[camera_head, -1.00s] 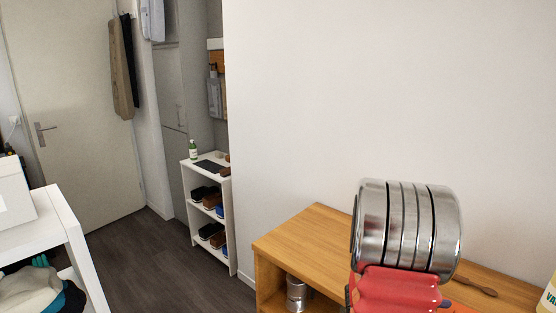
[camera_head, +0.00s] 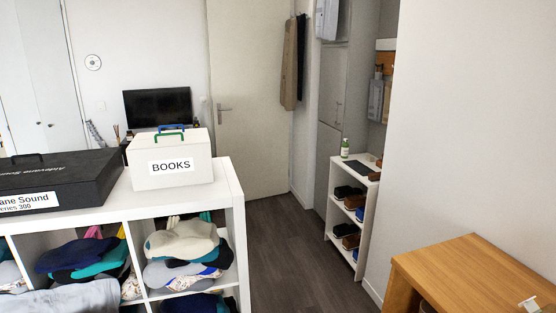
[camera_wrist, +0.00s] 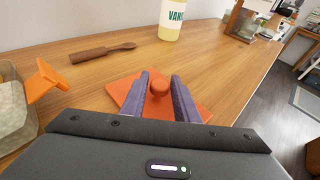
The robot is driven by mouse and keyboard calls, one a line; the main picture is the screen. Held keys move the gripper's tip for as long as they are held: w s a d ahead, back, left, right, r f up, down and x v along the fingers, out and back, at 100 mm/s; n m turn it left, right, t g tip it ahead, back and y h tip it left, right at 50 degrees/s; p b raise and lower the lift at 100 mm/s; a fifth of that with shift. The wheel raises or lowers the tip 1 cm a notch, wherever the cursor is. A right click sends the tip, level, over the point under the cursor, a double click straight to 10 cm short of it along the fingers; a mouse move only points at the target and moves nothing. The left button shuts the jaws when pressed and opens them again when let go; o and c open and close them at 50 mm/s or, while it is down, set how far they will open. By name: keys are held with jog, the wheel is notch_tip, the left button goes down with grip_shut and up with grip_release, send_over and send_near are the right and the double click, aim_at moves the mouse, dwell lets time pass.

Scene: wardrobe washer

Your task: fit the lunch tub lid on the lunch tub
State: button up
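In the wrist view, an orange-red flat square lid (camera_wrist: 125,88) with a round knob (camera_wrist: 160,88) lies below my gripper (camera_wrist: 161,76). Its two purple-grey fingers stand on either side of the knob. I cannot tell whether they press on it, or whether the lid rests on the wooden top or is just above it. A pale speckled open container (camera_wrist: 14,115) is cut off at the left edge, with an orange piece (camera_wrist: 45,80) beside its rim. I cannot tell whether this is the lunch tub. My gripper is outside the head view.
The head view shows a white shelf (camera_head: 238,205) with a BOOKS box (camera_head: 170,160), a shoe rack (camera_head: 348,215) and clear floor between.

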grip_shut()
jog(key=shift+r, duration=0.2)
jog(key=shift+r, duration=2.35)
